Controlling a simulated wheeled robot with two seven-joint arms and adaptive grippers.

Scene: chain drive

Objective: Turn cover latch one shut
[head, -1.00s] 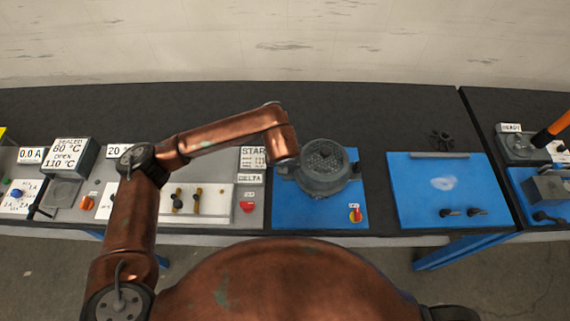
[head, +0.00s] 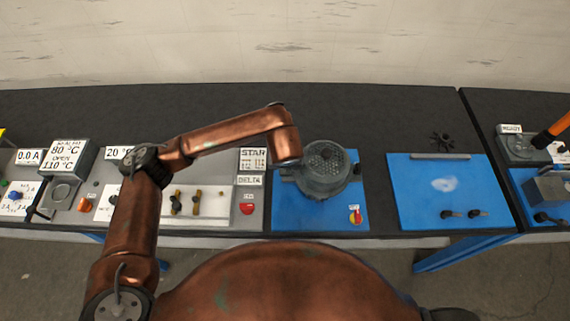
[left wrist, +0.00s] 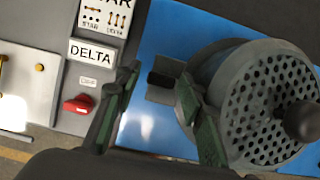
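A grey round housing with a perforated cover (head: 325,165) stands on a blue plate (head: 310,215). The cover also shows at the right of the left wrist view (left wrist: 265,105), with a dark round knob (left wrist: 302,121) before it. I cannot tell which part is cover latch one. My left gripper (left wrist: 158,80) is open, its two fingers apart. The right finger overlaps the housing's left edge; contact cannot be told. A dark block (left wrist: 165,75) shows between the fingers. In the head view my arm hides the gripper. My right gripper is not in view.
A red-yellow switch (head: 355,216) is on the plate's front. Dark bench (head: 375,120) is clear behind.

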